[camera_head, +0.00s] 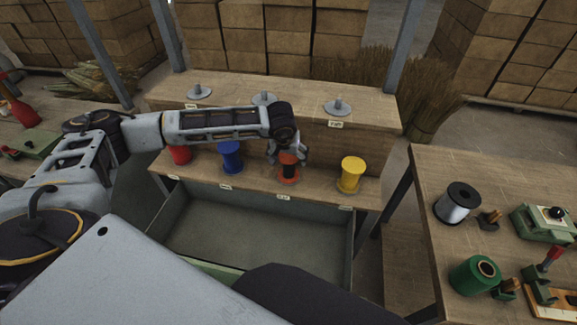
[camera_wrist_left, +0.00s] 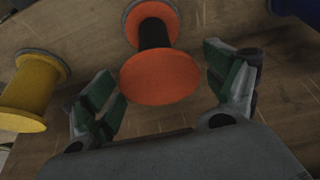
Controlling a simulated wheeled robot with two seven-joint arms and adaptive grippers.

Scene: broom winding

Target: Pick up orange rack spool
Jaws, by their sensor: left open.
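The orange spool (camera_head: 289,168), with a dark band round its middle, stands on the wooden shelf between the blue and yellow spools. My left gripper (camera_head: 287,150) is over it in the head view and partly covers it. In the left wrist view the orange spool (camera_wrist_left: 160,75) lies ahead, between and beyond the open fingers of the left gripper (camera_wrist_left: 165,90). The fingers with green pads are spread, one on each side, and I see no grip on the spool. My right gripper is not in view.
Red (camera_head: 181,154), blue (camera_head: 231,157) and yellow (camera_head: 351,174) spools stand on the same shelf. An open grey drawer (camera_head: 260,225) is below. Grey spindles (camera_head: 338,107) stand on the upper shelf. The right table (camera_head: 430,190) holds white and green spools and tools.

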